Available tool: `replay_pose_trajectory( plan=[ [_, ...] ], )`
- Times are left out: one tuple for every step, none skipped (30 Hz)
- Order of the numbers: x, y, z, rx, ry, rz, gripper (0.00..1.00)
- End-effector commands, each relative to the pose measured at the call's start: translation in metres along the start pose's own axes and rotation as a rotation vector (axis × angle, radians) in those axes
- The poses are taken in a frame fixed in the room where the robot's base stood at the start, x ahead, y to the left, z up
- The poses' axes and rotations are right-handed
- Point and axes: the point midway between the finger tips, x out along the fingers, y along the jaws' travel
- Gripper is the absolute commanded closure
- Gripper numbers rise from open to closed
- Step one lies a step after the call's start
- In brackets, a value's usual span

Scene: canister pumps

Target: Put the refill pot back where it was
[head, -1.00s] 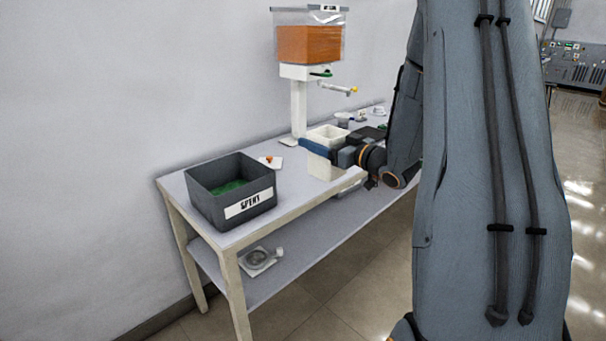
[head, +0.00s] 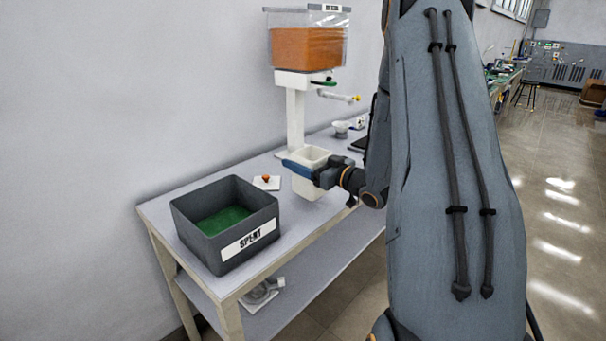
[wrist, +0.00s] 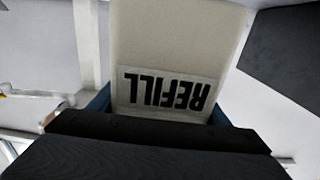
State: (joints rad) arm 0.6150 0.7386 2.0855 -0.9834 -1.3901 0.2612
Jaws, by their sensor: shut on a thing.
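The refill pot (head: 309,186) is a cream-white, open-topped square pot near the front edge of the table. My gripper (head: 300,167) is shut on it, with a blue finger along its upper side. In the wrist view the pot (wrist: 180,40) fills the middle, and its REFILL label (wrist: 165,92) reads upside down. I cannot tell whether the pot's base touches the tabletop.
A dark grey bin (head: 248,238) marked SPENT, with a green bottom inside, stands to the left on the table (head: 160,212). A dispenser (head: 306,48) with orange contents rises behind the pot. A small white card (head: 266,183) with an orange-brown knob lies between them.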

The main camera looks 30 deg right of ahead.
Motion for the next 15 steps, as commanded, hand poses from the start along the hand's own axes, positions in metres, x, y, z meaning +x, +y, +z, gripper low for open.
replay_pose_trajectory(
  plan=[
    [0.0,-0.001,0.006,0.002,-0.001,-0.001,0.68],
    [0.0,-0.001,0.01,0.003,-0.002,-0.001,0.68],
    [0.0,-0.001,0.016,0.002,-0.002,-0.001,0.68],
    [0.0,-0.001,0.021,0.003,-0.003,-0.002,0.68],
    [0.001,-0.002,0.025,0.003,-0.003,-0.002,0.68],
    [0.001,-0.002,0.03,0.003,-0.002,-0.003,0.68],
    [0.001,-0.002,0.033,0.003,-0.002,-0.003,0.68],
    [0.001,-0.002,0.036,0.002,-0.001,-0.003,0.68],
    [0.001,-0.002,0.038,0.001,-0.001,-0.003,0.68],
    [0.001,-0.002,0.04,0.0,-0.001,-0.003,0.68],
    [0.001,-0.002,0.041,0.0,0.0,-0.003,0.68],
    [0.001,-0.002,0.041,0.0,0.0,-0.004,0.68],
    [0.001,-0.002,0.041,0.0,0.0,-0.004,0.68],
    [0.002,-0.002,0.041,-0.001,0.0,-0.004,0.68],
    [0.002,-0.002,0.041,-0.001,0.0,-0.004,0.68]
  ],
)
